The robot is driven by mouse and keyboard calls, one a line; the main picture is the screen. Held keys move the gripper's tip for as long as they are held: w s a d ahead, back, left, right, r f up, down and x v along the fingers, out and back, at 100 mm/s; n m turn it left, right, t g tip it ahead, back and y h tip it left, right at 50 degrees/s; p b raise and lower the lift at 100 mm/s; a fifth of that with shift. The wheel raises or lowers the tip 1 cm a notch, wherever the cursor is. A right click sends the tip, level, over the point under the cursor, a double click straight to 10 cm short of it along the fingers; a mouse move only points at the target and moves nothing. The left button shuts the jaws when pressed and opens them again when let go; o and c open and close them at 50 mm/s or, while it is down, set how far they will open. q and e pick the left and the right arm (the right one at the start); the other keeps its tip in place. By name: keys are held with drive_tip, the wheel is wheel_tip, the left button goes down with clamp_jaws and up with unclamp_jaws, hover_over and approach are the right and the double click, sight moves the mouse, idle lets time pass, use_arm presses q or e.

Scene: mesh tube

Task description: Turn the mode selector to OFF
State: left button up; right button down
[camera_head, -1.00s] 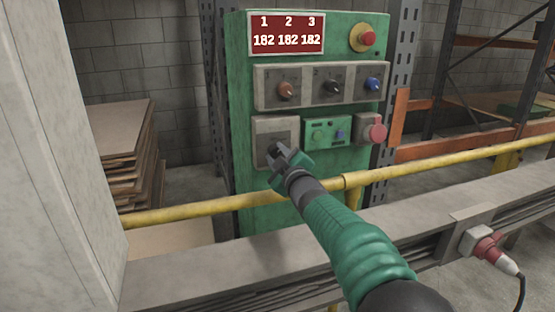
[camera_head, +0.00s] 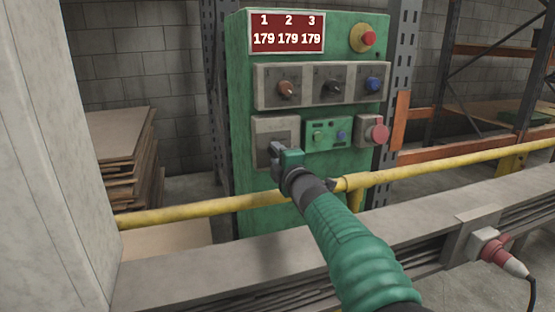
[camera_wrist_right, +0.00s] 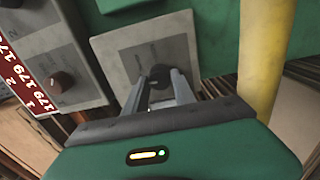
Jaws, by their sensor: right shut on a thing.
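The mode selector is a dark knob (camera_wrist_right: 160,75) on a square grey plate (camera_wrist_right: 125,48) in the right wrist view. In the head view this plate (camera_head: 261,135) is at the lower left of the green control cabinet (camera_head: 241,90), and my gripper hides the knob. My right gripper (camera_head: 277,150) is at the plate, shut on the knob. Its two fingers (camera_wrist_right: 161,90) lie on either side of the knob in the wrist view. The selector's markings are too small to read. My left gripper is not in view.
A red emergency button (camera_head: 368,38) is at upper right. A yellow rail (camera_head: 205,209) and grey beam (camera_head: 190,268) run in front.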

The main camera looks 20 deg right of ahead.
drive_tip(key=shift+a+f, duration=0.2)
drive_tip(key=shift+f, duration=0.2)
drive_tip(key=c, duration=1.2)
unclamp_jaws()
drive_tip(key=shift+c, duration=0.2)
drive_tip(key=shift+o, duration=1)
drive_tip(key=shift+r, duration=0.2)
drive_tip(key=s+p, duration=0.1)
drive_tip(key=s, duration=1.5)
drive_tip(key=shift+s+d, duration=0.35)
drive_tip(key=shift+s, duration=0.05)
